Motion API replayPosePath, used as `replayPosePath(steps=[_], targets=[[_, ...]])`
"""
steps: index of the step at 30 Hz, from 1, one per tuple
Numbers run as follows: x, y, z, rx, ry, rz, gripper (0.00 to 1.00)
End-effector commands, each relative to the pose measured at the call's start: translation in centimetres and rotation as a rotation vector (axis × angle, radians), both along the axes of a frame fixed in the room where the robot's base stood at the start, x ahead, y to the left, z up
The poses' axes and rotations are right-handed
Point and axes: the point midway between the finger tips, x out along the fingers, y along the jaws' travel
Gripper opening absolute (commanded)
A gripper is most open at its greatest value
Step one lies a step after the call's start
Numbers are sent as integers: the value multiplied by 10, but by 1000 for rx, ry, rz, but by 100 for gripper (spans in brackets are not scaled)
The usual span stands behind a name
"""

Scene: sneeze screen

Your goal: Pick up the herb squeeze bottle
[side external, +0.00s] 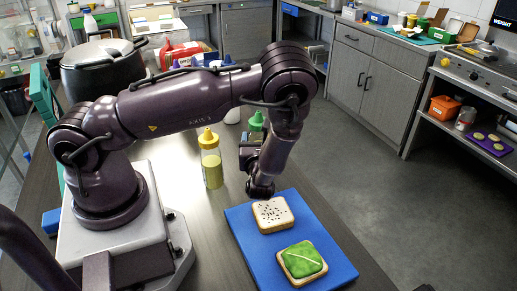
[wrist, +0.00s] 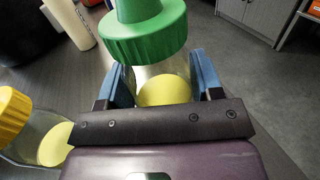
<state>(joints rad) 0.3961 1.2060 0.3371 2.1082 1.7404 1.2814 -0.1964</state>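A clear squeeze bottle with a green cap (wrist: 145,35) stands between the blue-padded fingers of my gripper (wrist: 163,85) in the wrist view. Some yellow shows low inside it. In the side view its green cap (side external: 257,121) shows just above my gripper (side external: 251,142), and most of its body is hidden behind the gripper and wrist. One finger is on each side of the bottle, very close to its wall. I cannot tell whether both pads press on it. No label is readable.
A yellow-capped bottle (side external: 211,160) stands left of my gripper; it also shows in the wrist view (wrist: 14,115). A blue board (side external: 318,236) in front holds a seeded bread slice (side external: 272,214) and one with green leaf (side external: 302,261). A large dark pot (side external: 103,72) stands behind.

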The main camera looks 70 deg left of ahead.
Motion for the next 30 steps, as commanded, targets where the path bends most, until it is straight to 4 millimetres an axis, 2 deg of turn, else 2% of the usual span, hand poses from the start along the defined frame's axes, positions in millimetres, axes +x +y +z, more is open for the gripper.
replayPosePath(steps=[11, 14, 24, 30], targets=[[0, 0, 7, 2, -1, -1, 28], [1, -1, 18, 1, -3, -1, 28], [0, -1, 80, -1, -5, 0, 28], [3, -2, 99, 10, 1, -29, 28]])
